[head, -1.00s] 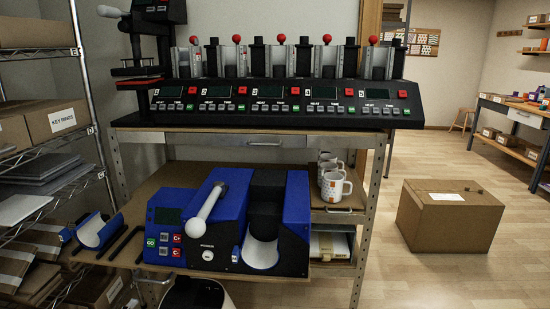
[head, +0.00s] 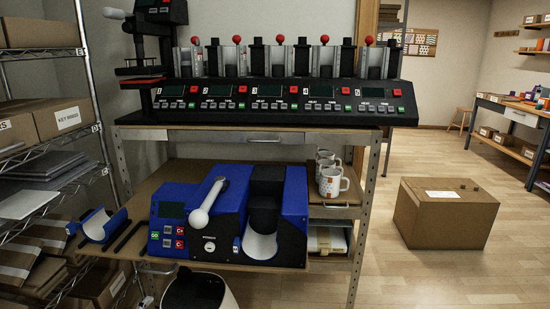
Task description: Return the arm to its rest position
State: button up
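My gripper is not in view. A rounded black and white part, likely mine, shows at the bottom edge of the head view. The blue mug press (head: 182,205) stands on the middle shelf, with its white-tipped lever slanting up to the right. Its curved white cradle (head: 260,246) is empty. White mugs with a printed pattern (head: 331,187) stand in a row at the shelf's right end, the rear ones partly hidden.
A loose blue and white curved piece (head: 99,225) lies left of the press beside dark bars. A row of press stations (head: 270,100) fills the bench above. A wire rack (head: 60,140) with boxes stands left. A cardboard box (head: 447,215) sits on the open floor right.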

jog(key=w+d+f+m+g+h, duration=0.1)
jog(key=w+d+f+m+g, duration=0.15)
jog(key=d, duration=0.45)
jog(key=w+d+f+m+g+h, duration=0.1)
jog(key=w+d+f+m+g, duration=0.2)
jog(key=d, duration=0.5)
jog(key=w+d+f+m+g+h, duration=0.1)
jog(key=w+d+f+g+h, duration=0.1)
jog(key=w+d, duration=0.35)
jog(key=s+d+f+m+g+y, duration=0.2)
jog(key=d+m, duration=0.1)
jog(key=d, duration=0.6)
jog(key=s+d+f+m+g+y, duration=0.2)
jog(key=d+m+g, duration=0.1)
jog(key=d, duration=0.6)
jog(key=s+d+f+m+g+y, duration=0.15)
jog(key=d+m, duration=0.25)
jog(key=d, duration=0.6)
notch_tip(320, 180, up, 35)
jog(key=p, duration=3.6)
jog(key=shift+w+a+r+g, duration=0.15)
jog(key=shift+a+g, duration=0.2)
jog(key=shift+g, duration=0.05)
